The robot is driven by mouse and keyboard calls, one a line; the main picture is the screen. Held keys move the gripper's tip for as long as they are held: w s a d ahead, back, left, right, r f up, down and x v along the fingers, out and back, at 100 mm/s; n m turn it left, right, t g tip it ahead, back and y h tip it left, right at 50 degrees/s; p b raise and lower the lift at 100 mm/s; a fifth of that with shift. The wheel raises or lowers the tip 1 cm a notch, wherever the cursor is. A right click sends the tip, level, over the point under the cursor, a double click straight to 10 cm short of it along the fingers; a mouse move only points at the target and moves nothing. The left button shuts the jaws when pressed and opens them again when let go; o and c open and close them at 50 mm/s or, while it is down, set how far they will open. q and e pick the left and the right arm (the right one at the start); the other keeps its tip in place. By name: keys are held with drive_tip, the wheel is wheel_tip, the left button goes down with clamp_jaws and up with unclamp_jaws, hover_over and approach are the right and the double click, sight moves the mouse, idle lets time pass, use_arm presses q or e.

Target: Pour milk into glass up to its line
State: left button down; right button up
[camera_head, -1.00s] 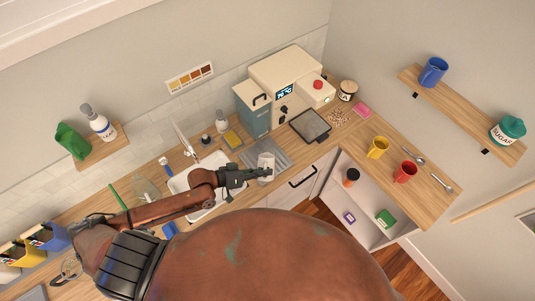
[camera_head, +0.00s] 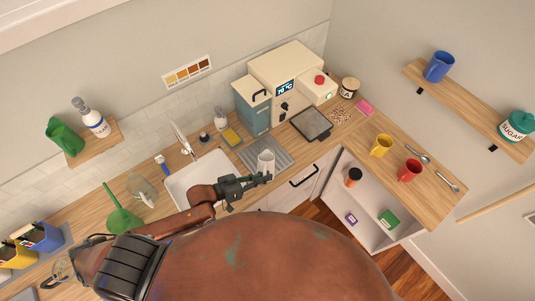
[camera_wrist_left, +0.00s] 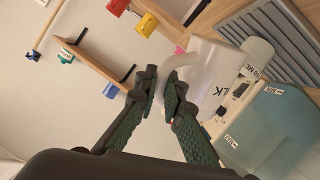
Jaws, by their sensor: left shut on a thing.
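The white milk jug (camera_head: 266,160) is at the grey ribbed drainer right of the sink. In the left wrist view the jug (camera_wrist_left: 212,72) shows part of its MILK label, and its handle lies between the fingers. My left gripper (camera_head: 268,178) is shut on that handle; its green-padded fingers (camera_wrist_left: 163,88) also show in the wrist view. A pale cylinder marked in ML (camera_wrist_left: 258,50), perhaps the glass, stands close behind the jug; I cannot tell whether they touch. Its contents and line are hidden. My right gripper is not in view.
The ribbed drainer (camera_head: 284,151) adjoins the sink (camera_head: 185,186). A teal container (camera_head: 253,117) and a cream machine (camera_head: 286,68) stand behind. A dark-topped scale-like plate (camera_head: 311,124), a yellow mug (camera_head: 381,145) and a red mug (camera_head: 409,170) are to the right.

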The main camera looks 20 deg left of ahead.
use_arm(q)
drive_tip(key=shift+r+m+t+h+b, duration=0.3)
drive_tip(key=shift+r+m+t+b, duration=0.15)
drive_tip(key=shift+m+t+b, duration=0.65)
drive_tip(key=shift+r+m+b, duration=0.3)
drive_tip(key=shift+b, duration=0.2)
drive_tip(key=shift+r+m+h, duration=0.3)
drive_tip(key=shift+r, duration=0.1)
drive_tip(key=f+m+b, duration=0.1)
drive_tip(key=b, duration=0.2)
drive_tip(key=shift+w+t, duration=0.2)
drive_tip(key=shift+t, duration=0.1)
drive_tip(key=shift+r, duration=0.15)
